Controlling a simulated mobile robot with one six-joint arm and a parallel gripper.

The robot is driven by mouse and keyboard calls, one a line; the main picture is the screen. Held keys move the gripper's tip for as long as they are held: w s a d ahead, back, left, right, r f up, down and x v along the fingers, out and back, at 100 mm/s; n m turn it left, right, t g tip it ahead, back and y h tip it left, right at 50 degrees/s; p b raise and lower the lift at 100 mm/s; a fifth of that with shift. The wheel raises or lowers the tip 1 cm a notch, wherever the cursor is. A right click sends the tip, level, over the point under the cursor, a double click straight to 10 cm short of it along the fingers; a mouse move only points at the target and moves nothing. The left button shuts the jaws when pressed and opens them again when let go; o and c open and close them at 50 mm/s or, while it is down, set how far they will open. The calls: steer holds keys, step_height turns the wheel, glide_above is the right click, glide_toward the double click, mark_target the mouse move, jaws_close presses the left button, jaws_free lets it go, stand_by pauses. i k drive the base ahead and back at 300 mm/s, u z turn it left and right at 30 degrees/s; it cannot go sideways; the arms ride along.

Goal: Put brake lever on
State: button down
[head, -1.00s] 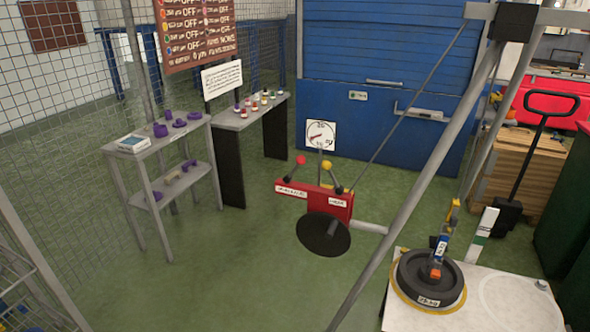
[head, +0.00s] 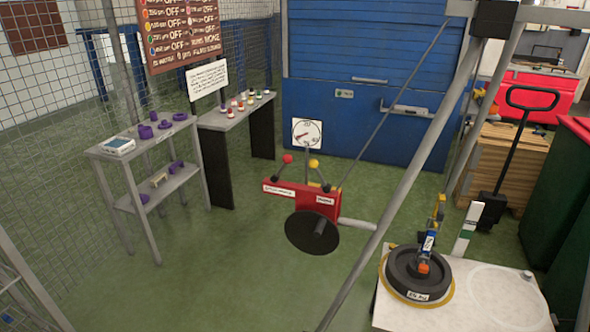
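A red lever box (head: 318,201) stands in the middle of the head view, with a black disc on its near side. Two levers with dark shafts rise from it. The left lever has a red knob (head: 287,159) and leans up to the right. The right lever has a yellow knob (head: 313,164) and leans up to the left. White labels (head: 279,190) are on the box front, too small to read surely, so I cannot tell which lever is the brake. A round dial (head: 307,133) stands behind the box. My gripper is not in view.
A grey shelf (head: 143,151) with purple parts stands left. Grey slanting struts (head: 420,150) pass right of the lever box. A black round weight (head: 418,272) lies on a pale platform (head: 500,310), a blue and yellow piece above it. Green floor (head: 230,270) is open in front.

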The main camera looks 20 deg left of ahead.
mark_target(286, 159)
steer(key=z, duration=0.35)
steer(key=k, duration=1.35)
steer(key=u, duration=1)
steer(key=i, duration=0.95)
steer(key=z, duration=0.1)
